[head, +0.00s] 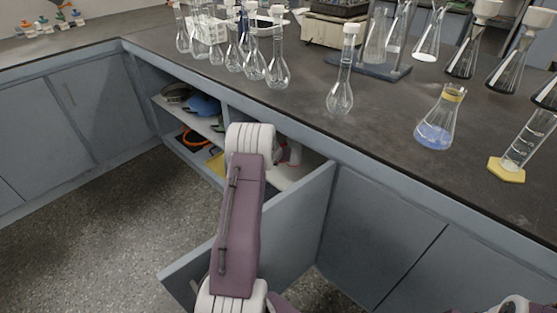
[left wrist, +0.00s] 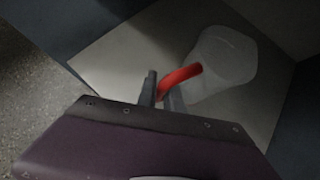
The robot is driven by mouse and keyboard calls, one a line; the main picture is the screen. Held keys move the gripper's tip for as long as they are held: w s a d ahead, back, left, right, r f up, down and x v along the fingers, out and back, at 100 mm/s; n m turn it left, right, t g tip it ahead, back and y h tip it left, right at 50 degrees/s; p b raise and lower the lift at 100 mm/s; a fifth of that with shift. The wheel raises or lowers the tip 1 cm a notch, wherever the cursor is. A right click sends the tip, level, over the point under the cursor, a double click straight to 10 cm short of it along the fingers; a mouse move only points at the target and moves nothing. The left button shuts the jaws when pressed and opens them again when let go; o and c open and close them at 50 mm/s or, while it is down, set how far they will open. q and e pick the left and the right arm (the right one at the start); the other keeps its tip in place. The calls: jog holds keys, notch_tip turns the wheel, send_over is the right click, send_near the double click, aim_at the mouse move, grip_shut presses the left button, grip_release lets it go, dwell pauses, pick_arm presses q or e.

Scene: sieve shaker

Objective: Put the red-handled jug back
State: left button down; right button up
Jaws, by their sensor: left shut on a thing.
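The red-handled jug shows in the left wrist view as a translucent whitish body (left wrist: 228,58) with a curved red handle (left wrist: 184,76). My left gripper (left wrist: 161,90) is shut on the red handle, with a finger on each side of it. The jug is inside the open lower cabinet, over its pale floor (left wrist: 130,50); I cannot tell whether it touches that floor. In the head view a bit of the red handle (head: 294,153) shows beyond my left arm, which hides the gripper and much of the jug. My right gripper is not in view.
The open cabinet door (head: 290,225) stands out beside my left arm. Shelves left of the arm hold a blue item (head: 203,105) and an orange ring (head: 196,142). Above, the dark bench (head: 385,115) carries several flasks, including one with blue liquid (head: 440,122).

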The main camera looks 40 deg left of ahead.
pick_arm(q)
notch_tip(320, 180, down, 4)
jog(key=shift+r+b, duration=0.25)
jog(key=shift+b, duration=0.75)
jog(key=shift+r, duration=0.15)
jog(key=c, duration=1.5)
grip_release()
